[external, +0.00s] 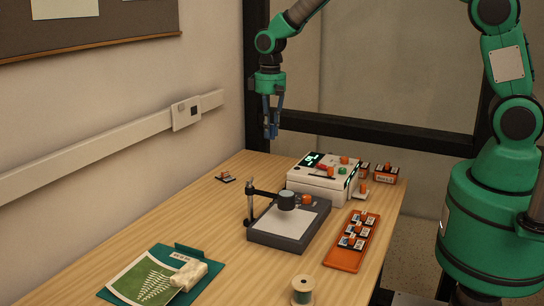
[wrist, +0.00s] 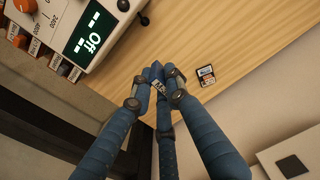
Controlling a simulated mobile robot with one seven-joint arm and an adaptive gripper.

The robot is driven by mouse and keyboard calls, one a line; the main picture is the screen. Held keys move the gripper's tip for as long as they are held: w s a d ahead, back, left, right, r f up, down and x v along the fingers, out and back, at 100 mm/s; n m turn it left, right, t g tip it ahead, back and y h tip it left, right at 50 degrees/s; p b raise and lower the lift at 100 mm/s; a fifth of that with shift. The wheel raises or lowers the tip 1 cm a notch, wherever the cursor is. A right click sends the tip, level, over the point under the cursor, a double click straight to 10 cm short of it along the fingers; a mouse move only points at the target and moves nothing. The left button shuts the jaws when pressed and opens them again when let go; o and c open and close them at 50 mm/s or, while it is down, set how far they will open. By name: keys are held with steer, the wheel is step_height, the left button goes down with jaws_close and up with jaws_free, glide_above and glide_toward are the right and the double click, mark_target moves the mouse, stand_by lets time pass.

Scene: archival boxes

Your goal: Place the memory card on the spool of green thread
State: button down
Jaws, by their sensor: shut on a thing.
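My gripper (external: 271,132) is raised above the far end of the wooden table, left of the white instrument. In the wrist view its blue fingers (wrist: 161,82) are closed together on a small dark card with a pale printed label, the memory card (wrist: 158,86). Most of the card is hidden by the fingers, and it is too small to make out in the external view. The wrist view does not show the spool.
The white instrument (external: 318,183), a grey stand (external: 285,234), an orange tray (external: 342,259) with several cards and a green folder (external: 200,252) occupy the table. Bare wood lies left of the stand.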

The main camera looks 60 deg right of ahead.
steer(key=s+a+n, duration=0.1)
steer(key=s+a, duration=0.4)
steer(key=a, duration=0.4)
steer(key=s+a+n, duration=0.2)
steer(key=s+a, duration=0.4)
steer(key=a, duration=0.2)
steer(key=s+a+n+p, duration=0.1)
steer(key=s+a, duration=0.5)
steer(key=a, duration=0.3)
steer(key=shift+s+a+r+n, duration=0.1)
steer(key=shift+a+r+n, duration=0.1)
steer(key=shift+a+n, duration=0.15)
steer(key=s+a+n+p, duration=0.15)
steer(key=s+a, duration=0.35)
steer(key=s, duration=0.8)
steer(key=s+a+n, duration=0.3)
steer(key=s+a, duration=0.3)
steer(key=s, duration=0.6)
steer(key=shift+s+d+f, duration=0.1)
steer(key=shift+f, duration=2.8)
steer(key=b, duration=0.2)
glide_above(301, 271)
steer(key=shift+f, duration=0.75)
